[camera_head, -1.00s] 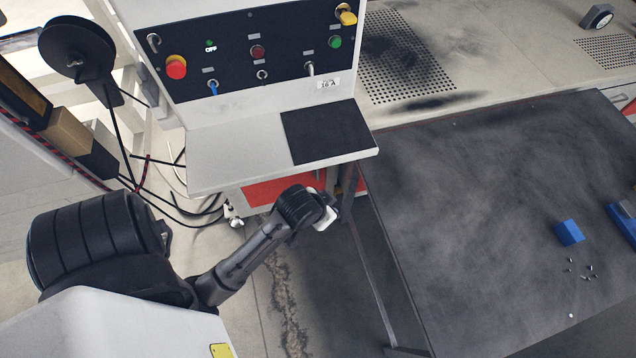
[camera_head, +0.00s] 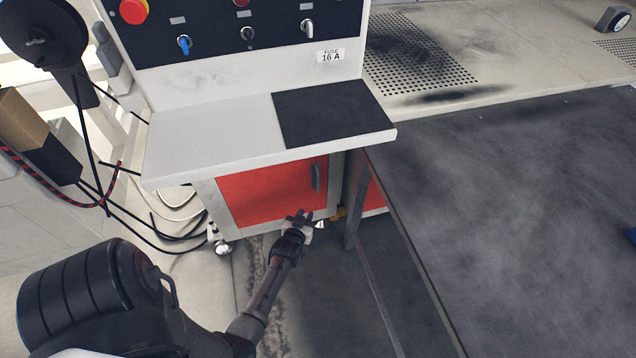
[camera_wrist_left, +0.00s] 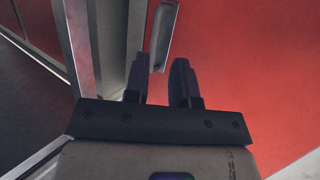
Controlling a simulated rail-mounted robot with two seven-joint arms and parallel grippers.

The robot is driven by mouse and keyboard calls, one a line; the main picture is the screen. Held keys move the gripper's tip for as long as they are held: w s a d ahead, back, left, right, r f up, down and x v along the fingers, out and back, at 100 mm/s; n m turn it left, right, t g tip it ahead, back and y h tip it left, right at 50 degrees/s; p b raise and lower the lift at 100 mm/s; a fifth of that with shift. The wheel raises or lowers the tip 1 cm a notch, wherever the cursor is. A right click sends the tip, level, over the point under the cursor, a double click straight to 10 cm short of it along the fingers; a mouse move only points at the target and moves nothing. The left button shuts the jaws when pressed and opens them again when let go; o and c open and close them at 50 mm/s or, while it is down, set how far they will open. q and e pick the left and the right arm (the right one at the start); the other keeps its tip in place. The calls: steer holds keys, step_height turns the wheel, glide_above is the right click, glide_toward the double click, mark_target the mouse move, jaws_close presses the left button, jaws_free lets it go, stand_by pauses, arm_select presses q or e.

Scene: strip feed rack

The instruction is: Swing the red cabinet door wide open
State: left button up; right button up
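The red cabinet door (camera_head: 262,192) sits under the panel's grey shelf and looks closed. Its grey upright handle (camera_head: 316,177) is near the door's right edge. My left gripper (camera_head: 299,216) is just below the handle, in front of the door's lower right part. In the left wrist view the red door (camera_wrist_left: 250,70) fills the right side. My left gripper's two fingers (camera_wrist_left: 160,75) stand apart there, and the handle (camera_wrist_left: 164,32) shows beyond them, its lower end lined up with the gap. I cannot tell whether they touch. My right gripper is not in view.
The shelf (camera_head: 215,135) juts out above the door. A dark table (camera_head: 510,200) stands to the right, its frame leg (camera_head: 355,200) close to the cabinet. Cables (camera_head: 160,225) hang at the left. The floor in front of the cabinet has free room.

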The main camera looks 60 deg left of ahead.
mark_target(318, 180)
arm_select(q)
steer(key=shift+w+a+r+t+y+b, duration=0.4)
steer(key=shift+w+a+r+b, duration=0.2)
steer(key=shift+w+a+b, duration=0.85)
steer(key=shift+w+a+r+t+y+b, duration=0.45)
steer(key=shift+w+a+b, duration=0.35)
steer(key=shift+w+a, duration=1.05)
steer(key=shift+w+a+r+t+y+b, duration=0.25)
steer(key=shift+w+a+r+t+b, duration=0.35)
steer(key=shift+w+a+b, duration=1.05)
steer(key=shift+w+d+r+p, duration=0.15)
steer(key=shift+w+d+p, duration=0.15)
steer(key=shift+w+p, duration=0.15)
steer(key=shift+s, duration=0.1)
steer(key=shift+c, duration=0.4)
jaws_close()
